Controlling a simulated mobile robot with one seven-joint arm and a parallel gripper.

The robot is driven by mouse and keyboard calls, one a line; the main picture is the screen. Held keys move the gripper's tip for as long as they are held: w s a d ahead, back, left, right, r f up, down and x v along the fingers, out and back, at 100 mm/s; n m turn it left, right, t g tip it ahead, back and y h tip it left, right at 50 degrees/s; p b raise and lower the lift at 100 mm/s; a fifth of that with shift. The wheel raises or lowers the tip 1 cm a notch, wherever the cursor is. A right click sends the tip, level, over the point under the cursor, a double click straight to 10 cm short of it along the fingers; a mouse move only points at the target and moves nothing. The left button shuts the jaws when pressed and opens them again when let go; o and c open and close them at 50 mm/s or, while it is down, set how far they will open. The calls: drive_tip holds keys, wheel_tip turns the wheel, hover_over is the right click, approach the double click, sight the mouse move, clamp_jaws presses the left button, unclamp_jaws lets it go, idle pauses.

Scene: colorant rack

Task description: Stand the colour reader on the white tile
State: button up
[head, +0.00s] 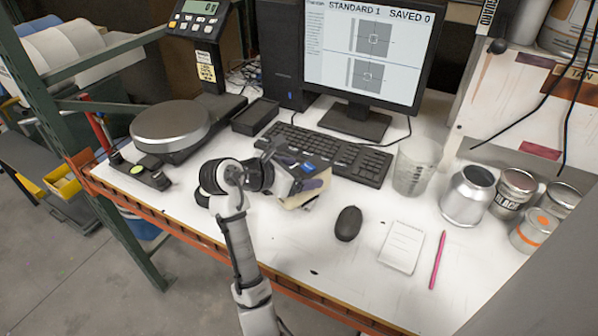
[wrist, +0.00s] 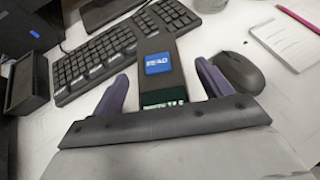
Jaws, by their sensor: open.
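The colour reader (wrist: 160,75) is a dark block with a blue READ button on top and a dark green strip with lettering at its near end. It stands between the keyboard and the mouse. In the head view its blue button (head: 308,167) shows, while my wrist hides part of its body. My gripper (wrist: 162,70) is open, with one purple finger on each side of the reader. Gaps show between the fingers and its sides in the wrist view. I cannot make out the white tile in either view.
A black keyboard (head: 330,154) lies behind the reader, and a mouse (head: 348,223) to its right. A notepad (head: 402,247), pink pen (head: 438,260), clear beaker (head: 416,166) and several cans stand further right. A scale (head: 170,124) is at left. The front table area is mostly clear.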

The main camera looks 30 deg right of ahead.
drive_tip(key=shift+r, duration=0.1)
drive_tip(key=v, duration=1.2)
drive_tip(key=shift+b, duration=0.3)
